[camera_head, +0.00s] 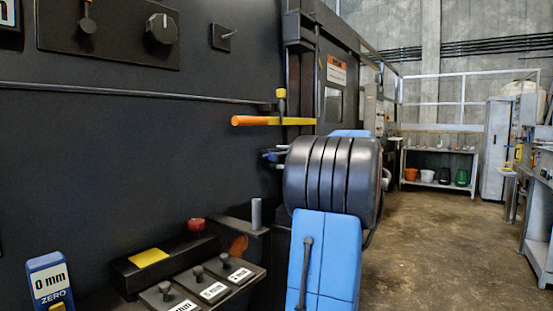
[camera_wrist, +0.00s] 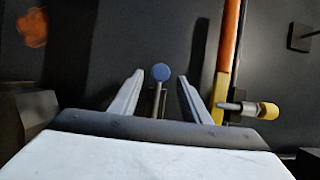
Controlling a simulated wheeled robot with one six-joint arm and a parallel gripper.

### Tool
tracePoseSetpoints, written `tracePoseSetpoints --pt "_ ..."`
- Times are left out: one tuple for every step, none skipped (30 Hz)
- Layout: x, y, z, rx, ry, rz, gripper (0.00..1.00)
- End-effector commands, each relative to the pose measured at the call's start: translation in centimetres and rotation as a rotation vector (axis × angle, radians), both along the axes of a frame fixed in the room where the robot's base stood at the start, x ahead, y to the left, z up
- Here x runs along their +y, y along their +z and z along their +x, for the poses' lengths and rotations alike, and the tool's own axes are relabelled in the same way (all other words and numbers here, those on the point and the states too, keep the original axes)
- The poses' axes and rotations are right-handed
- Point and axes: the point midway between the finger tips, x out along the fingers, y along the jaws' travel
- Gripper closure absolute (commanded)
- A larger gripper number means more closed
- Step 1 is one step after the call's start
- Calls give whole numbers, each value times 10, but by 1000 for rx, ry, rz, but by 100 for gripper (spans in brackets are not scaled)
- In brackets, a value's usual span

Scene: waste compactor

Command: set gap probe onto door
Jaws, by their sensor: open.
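A thin grey pin with a round blue head (camera_wrist: 161,72) stands between the open fingers of my gripper (camera_wrist: 161,75), with a gap on each side. It may be the gap probe; its foot is hidden by the gripper. In the head view my gripper (camera_head: 272,156) is mostly hidden behind my black wrist, close to the dark machine front. I cannot tell which part of this dark front (camera_head: 150,140) is the door. A blue unit (camera_head: 49,283) reading "0 mm ZERO" stands at the lower left.
An orange and yellow bar (camera_head: 273,121) with a yellow-capped pin (camera_head: 281,100) sticks out just above my gripper; the bar is right of it in the wrist view (camera_wrist: 227,60). Below are a grey post (camera_head: 256,213) and labelled blocks (camera_head: 213,290). Open floor (camera_head: 430,250) lies right.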

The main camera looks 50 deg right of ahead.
Motion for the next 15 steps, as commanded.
tracePoseSetpoints --pt "-7 0 -10 0 -4 1 57" --pt "-9 0 -15 0 -3 1 57" --pt "-13 0 -22 0 -5 0 57" --pt "-16 0 -28 -1 -4 0 57" --pt "-18 0 -33 -1 -4 0 57" --pt "-22 0 -41 -1 -5 0 57" --pt "-25 0 -46 -1 -4 0 57" --pt "-27 0 -51 -1 -4 0 57" --pt "-31 0 -58 -1 -5 0 57" --pt "-34 0 -64 -1 -4 0 57" --pt "-36 0 -69 -1 -4 0 57" --pt "-40 0 -75 -1 -5 0 57" --pt "-42 0 -80 -1 -4 0 57" --pt "-45 0 -85 -1 -3 0 57" --pt "-48 0 -90 -1 -4 0 57"
